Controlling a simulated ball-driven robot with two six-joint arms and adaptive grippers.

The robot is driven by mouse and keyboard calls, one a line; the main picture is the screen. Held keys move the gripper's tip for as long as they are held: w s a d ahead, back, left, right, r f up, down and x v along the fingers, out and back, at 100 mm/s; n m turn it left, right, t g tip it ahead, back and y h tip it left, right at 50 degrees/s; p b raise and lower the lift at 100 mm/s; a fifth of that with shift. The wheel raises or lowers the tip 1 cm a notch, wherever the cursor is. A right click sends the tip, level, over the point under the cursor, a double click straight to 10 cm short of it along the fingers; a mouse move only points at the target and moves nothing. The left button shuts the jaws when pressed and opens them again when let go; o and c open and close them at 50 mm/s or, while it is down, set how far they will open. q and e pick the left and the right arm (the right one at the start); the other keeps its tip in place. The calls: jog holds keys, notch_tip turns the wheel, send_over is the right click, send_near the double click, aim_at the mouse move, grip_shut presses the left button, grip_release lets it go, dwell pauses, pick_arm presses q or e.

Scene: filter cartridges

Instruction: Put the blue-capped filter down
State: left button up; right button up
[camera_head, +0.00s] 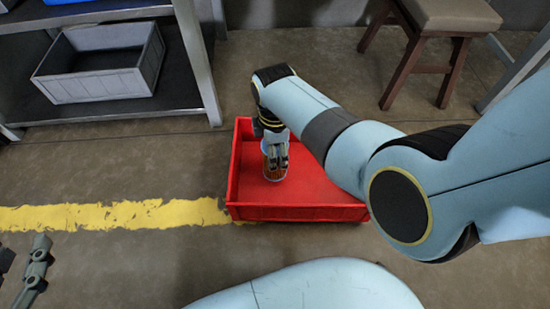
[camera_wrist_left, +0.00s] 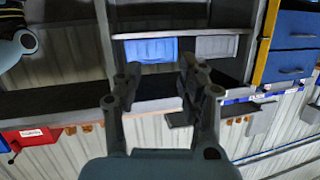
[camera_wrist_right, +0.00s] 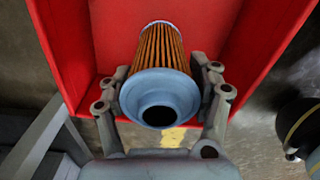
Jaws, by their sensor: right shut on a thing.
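The blue-capped filter (camera_wrist_right: 163,65) is an orange pleated cylinder with a pale blue cap facing the right wrist camera. My right gripper (camera_wrist_right: 164,98) is shut on it near the cap. In the head view the filter (camera_head: 274,168) is upright inside the red bin (camera_head: 297,213), near its left side, with my right gripper (camera_head: 275,152) above it. I cannot tell whether its lower end touches the bin floor. My left gripper (camera_wrist_left: 155,78) is open and empty in the left wrist view, with its fingers apart. Part of it (camera_head: 38,262) shows at the head view's lower left.
A grey crate (camera_head: 100,86) stands on a metal shelf at the upper left. A stool (camera_head: 450,15) stands at the upper right. A yellow floor stripe (camera_head: 115,215) runs to the bin. My right arm covers the bin's right part. The visible bin floor around the filter is clear.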

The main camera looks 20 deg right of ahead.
aim_at(278, 175)
jog(key=shift+f+b, duration=0.7)
jog(key=shift+f, duration=0.25)
jog(key=shift+f+b, duration=0.65)
jog(key=shift+f, duration=0.2)
pick_arm(q)
jog(key=w+d+r+m+t+h, duration=0.1)
jog(key=w+r+t, duration=0.2)
jog(key=r, duration=0.5)
jog(key=w+d+r+m+t+h, duration=0.1)
jog(key=w+r+t+h, duration=0.1)
jog(key=r, duration=0.6)
jog(key=w+t, duration=0.1)
jog(key=t, duration=0.1)
jog(key=shift+r+t, duration=0.4)
pick_arm(e)
jog(key=o, duration=1.3)
pick_arm(q)
jog(key=shift+r, duration=0.25)
